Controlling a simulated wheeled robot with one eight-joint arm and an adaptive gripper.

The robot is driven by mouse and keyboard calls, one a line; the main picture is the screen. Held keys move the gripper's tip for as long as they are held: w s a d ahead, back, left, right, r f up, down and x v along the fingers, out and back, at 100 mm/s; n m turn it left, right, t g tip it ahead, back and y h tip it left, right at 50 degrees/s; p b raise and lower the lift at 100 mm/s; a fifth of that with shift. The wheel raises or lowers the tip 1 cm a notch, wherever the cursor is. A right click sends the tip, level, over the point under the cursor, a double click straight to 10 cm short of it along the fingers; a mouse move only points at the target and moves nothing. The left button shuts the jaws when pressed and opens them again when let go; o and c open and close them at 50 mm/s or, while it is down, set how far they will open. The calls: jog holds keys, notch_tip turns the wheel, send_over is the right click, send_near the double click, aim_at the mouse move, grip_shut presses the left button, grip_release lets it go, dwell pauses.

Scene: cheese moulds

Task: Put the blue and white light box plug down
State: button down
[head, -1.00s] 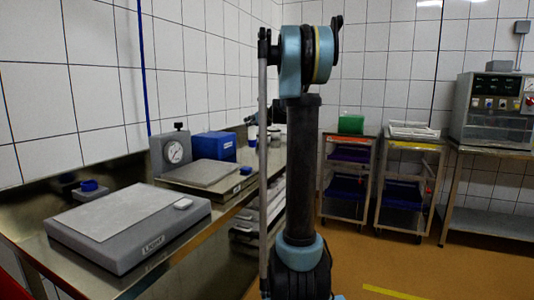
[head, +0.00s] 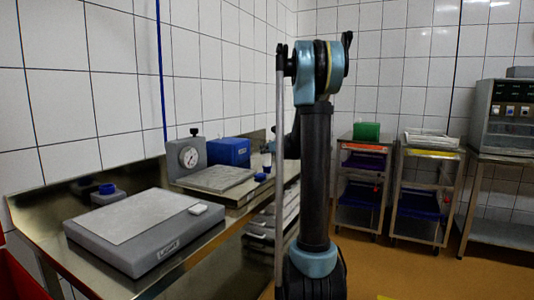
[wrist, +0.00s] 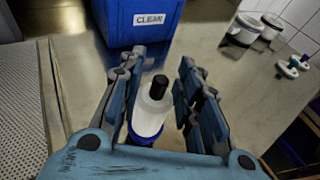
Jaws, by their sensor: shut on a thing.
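The blue and white plug (wrist: 150,112) stands between the fingers of my gripper (wrist: 158,98) in the wrist view. It has a black stem on top, a white body and a blue lower part. My gripper is shut on it. The plug's underside is hidden, so I cannot tell whether it touches the steel surface below. In the head view the grey light box (head: 165,252) with a pale top plate lies on the steel bench at the left. My arm hides most of the gripper there.
A blue bin labelled CLEAN (wrist: 140,38) stands just beyond the gripper; it also shows in the head view (head: 230,152). A perforated plate (wrist: 22,115) lies at the left. Bare steel (wrist: 225,90) lies right of the fingers.

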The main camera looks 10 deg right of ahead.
jog(key=shift+f, duration=0.15)
jog(key=c, duration=1.2)
grip_release()
jog(key=shift+o, duration=0.2)
jog(key=v, duration=1.2)
jog(key=s+a+f+n+g, duration=0.2)
jog(key=s+a+f+n, duration=0.15)
jog(key=s+n, duration=0.35)
jog(key=s+a+f+n+g, duration=0.2)
jog(key=s+a+f+n, duration=0.15)
jog(key=s, duration=0.55)
jog(key=s+a+f+n+g, duration=0.3)
jog(key=s+f+n, duration=0.1)
jog(key=s+n, duration=0.3)
jog(key=s+d+f+n+g+h, duration=0.2)
jog(key=s+f+n, duration=0.5)
jog(key=s, duration=0.4)
jog(key=s+d+f+n+g+h, duration=0.2)
jog(key=s+f+n, duration=0.5)
jog(key=s, duration=0.5)
jog(key=shift+s+d+n+g+h, duration=0.25)
jog(key=shift+d+n+h, duration=0.25)
jog(key=shift+d, duration=0.35)
